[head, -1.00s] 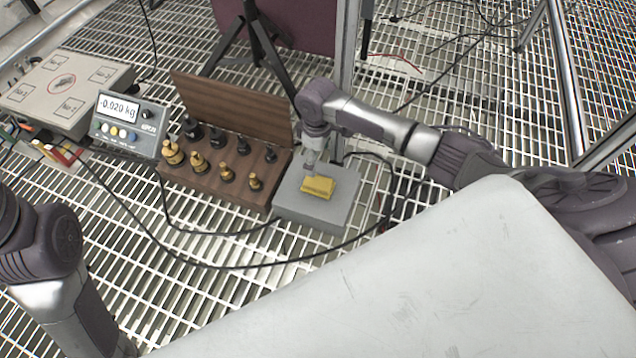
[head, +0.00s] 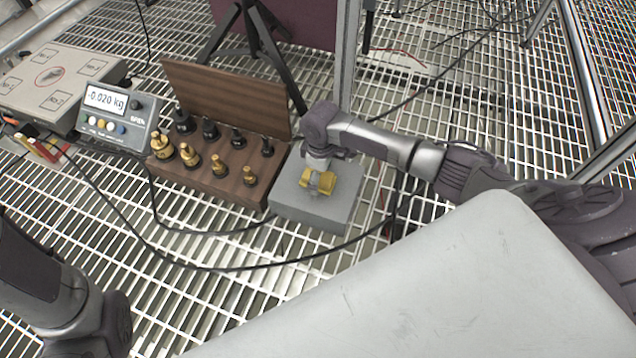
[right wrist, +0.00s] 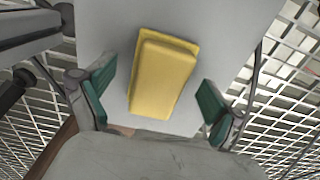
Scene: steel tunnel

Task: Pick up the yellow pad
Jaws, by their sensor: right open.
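The yellow pad (head: 324,181) lies on a grey block (head: 336,211) to the right of the wooden weight rack. In the head view my right gripper (head: 319,180) is directly over the pad and hides part of it. In the right wrist view the pad (right wrist: 162,76) lies between the two green-padded fingers of my right gripper (right wrist: 155,102), with a gap on both sides. The right gripper is open and empty. My left arm shows at the lower left of the head view, but its gripper is not visible.
A wooden rack (head: 214,180) with brass and black weights stands just left of the grey block. A scale display (head: 112,112) reading -0.020 kg and a grey box (head: 62,84) are further left. Black cables cross the grating in front. A metal post (head: 349,60) rises behind.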

